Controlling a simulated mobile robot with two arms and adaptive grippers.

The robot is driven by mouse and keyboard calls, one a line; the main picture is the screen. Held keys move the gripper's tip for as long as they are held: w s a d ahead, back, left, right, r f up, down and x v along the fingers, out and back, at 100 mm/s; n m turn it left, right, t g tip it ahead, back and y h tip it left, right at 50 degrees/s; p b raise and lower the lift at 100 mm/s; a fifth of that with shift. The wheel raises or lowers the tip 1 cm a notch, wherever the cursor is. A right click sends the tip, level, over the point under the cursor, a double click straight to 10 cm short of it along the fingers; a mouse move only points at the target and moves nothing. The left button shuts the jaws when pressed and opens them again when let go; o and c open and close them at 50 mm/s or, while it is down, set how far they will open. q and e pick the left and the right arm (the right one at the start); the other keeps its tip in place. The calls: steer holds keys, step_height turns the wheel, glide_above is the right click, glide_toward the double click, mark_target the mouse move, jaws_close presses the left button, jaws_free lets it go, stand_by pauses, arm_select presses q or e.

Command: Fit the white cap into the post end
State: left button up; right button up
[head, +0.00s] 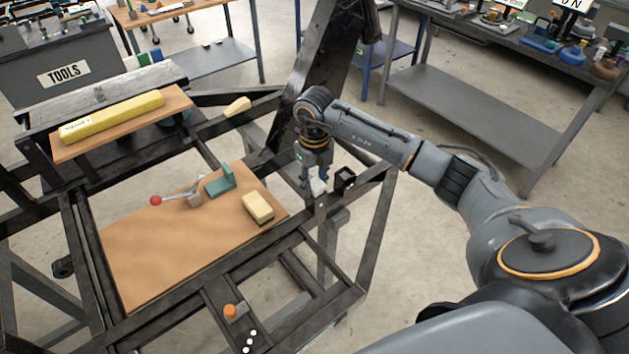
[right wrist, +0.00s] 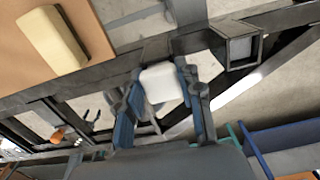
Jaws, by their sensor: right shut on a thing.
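My right gripper (head: 317,184) points down beside the black frame and is shut on the white cap (head: 319,187). In the right wrist view, the white cap (right wrist: 162,86) is a rounded white block between my two fingers. The post end (head: 345,179) is an open, dark square tube just to the right of the cap. In the right wrist view, the post end (right wrist: 240,46) shows its square opening, above and to the right of the cap. The cap and the post end are apart. My left gripper is not in view.
A brown board (head: 150,260) on the frame holds a cream block (head: 258,206), a teal bracket (head: 220,181) and a red-knobbed clamp (head: 156,200). A long yellow block (head: 112,116) lies on another board. Black frame bars (head: 375,230) surround the post end. The floor at right is clear.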

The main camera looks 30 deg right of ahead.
steer(key=o, duration=1.2)
steer(key=shift+o, duration=0.2)
step_height(320, 180, up, 12)
